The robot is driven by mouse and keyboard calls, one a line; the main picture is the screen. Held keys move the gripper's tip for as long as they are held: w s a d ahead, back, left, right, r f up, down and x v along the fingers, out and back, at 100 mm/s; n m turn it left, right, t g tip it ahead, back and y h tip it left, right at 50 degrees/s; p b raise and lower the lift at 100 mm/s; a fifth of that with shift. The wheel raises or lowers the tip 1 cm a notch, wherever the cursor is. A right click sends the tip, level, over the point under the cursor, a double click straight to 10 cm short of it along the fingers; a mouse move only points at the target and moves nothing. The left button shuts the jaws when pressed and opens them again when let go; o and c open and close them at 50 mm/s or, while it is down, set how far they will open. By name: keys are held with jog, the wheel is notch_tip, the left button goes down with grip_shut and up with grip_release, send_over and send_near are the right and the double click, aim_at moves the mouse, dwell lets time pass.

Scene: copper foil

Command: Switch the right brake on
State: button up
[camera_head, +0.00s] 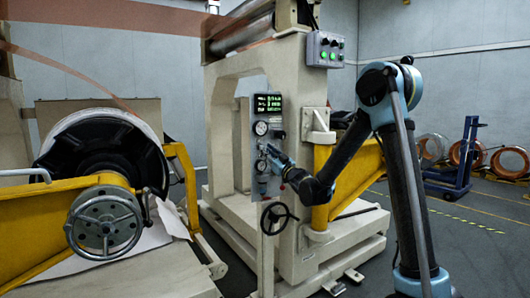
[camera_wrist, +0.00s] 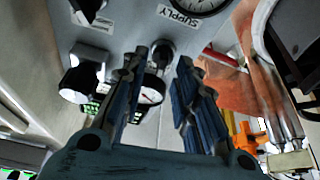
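The grey control panel (camera_head: 262,182) stands on the cream machine frame, with a green-lit display (camera_head: 268,103) at its top and round gauges (camera_head: 261,128) below. My gripper (camera_head: 272,152) is at the panel's front, and its tip region is small in the head view. In the wrist view my gripper (camera_wrist: 162,62) has its two blue fingers apart, pointing at the panel. A knob (camera_wrist: 163,50) shows between the fingertips; contact cannot be told. Another black knob (camera_wrist: 84,76) is left of the fingers. I cannot read which control is the right brake.
A SUPPLY label (camera_wrist: 178,15) shows upside down. A black handwheel (camera_head: 277,218) is below the panel. A green-button box (camera_head: 324,50) is above right. A yellow arm (camera_head: 360,175) is behind my arm. A large grey handwheel (camera_head: 104,224) stands at left.

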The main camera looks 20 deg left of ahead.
jog(key=shift+x, duration=1.3)
grip_shut()
jog(key=shift+n+g+y, duration=0.3)
jog(key=shift+n+g, duration=0.4)
jog(key=shift+n, duration=1)
jog(key=shift+n+g+y, duration=0.3)
jog(key=shift+n+g, duration=0.4)
jog(key=shift+n, duration=1)
grip_release()
